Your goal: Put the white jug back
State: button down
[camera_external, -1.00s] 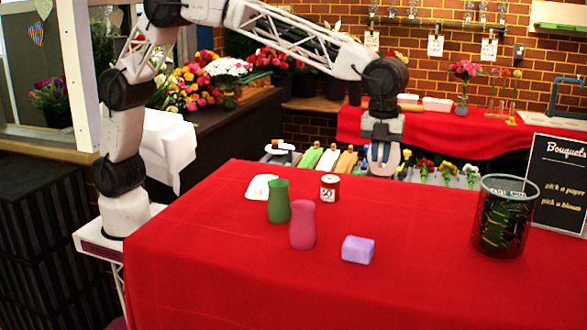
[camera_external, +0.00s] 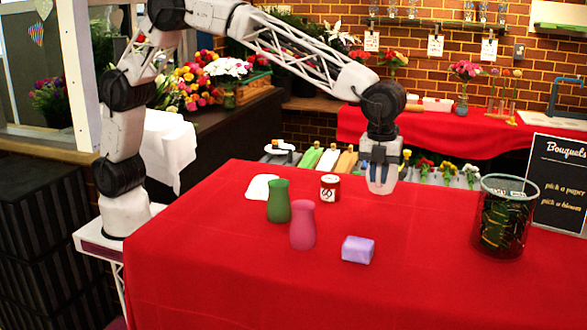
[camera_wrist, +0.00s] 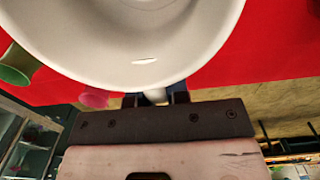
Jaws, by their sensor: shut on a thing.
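The white jug (camera_external: 381,182) hangs under my gripper (camera_external: 379,158) near the far edge of the red table in the external view. My gripper is shut on it. In the wrist view the jug (camera_wrist: 130,50) fills the top, its wide round rim facing the camera. The jaws (camera_wrist: 155,98) meet a small white part at its near side, perhaps the handle. I cannot tell whether the jug's base touches the cloth. A flat white piece (camera_external: 262,187) lies at the table's far left.
On the red cloth (camera_external: 420,270) stand a green vase (camera_external: 279,202), a pink vase (camera_external: 303,226), a red-and-white tin (camera_external: 330,188) and a lilac block (camera_external: 358,250). A dark glass container (camera_external: 503,220) and a sign (camera_external: 560,185) stand right. The front is clear.

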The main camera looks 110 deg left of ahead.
aim_at(380, 165)
jog(key=shift+f, duration=1.7)
jog(key=shift+f, duration=2.5)
jog(key=c, duration=1.1)
grip_release()
jog(key=shift+f, duration=0.15)
notch_tip(380, 165, up, 12)
jog(key=shift+r, duration=0.15)
